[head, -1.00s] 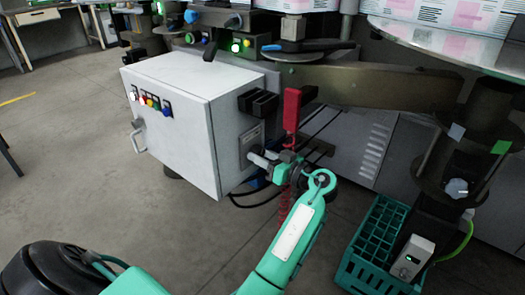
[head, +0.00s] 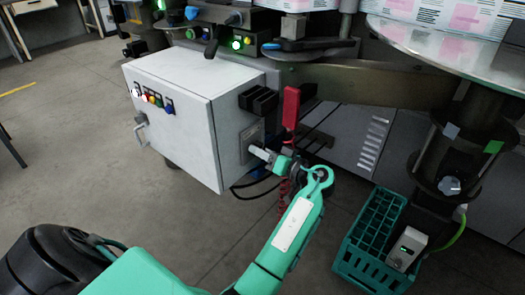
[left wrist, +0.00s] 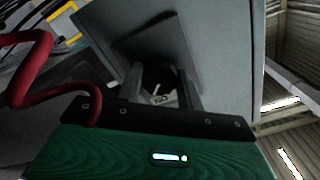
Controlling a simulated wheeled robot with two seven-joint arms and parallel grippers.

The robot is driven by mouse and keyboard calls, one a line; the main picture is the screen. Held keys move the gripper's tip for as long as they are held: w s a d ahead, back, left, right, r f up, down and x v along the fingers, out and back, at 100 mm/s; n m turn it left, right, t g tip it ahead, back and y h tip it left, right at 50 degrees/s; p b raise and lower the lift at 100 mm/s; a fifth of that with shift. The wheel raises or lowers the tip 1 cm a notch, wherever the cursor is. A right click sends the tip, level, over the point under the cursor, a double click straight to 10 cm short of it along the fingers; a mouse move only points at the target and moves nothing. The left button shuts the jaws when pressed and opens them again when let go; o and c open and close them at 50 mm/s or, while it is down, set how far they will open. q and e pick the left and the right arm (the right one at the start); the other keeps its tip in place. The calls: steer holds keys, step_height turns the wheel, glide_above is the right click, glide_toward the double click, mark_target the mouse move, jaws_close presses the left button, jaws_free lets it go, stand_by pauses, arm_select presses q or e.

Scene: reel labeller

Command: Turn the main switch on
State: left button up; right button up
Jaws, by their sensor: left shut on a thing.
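The main switch (left wrist: 159,96) is on a grey plate (head: 250,136) on the right side of the light grey cabinet (head: 180,105). My left gripper (head: 257,152) reaches the plate from the right and is shut on the switch. In the left wrist view, its two dark fingers stand on either side of a small pale part, with the square plate (left wrist: 150,45) close behind. In the head view, the fingers hide the switch, and I cannot read its position. My right gripper is not in view.
A red handle (head: 291,106) hangs just above my left wrist, beside black blocks (head: 258,101) on the cabinet. A red coiled cable shows beside the wrist. A green crate (head: 370,250) stands at lower right. Floor left of the cabinet is clear.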

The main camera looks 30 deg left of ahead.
arm_select(q)
steer(key=o, duration=1)
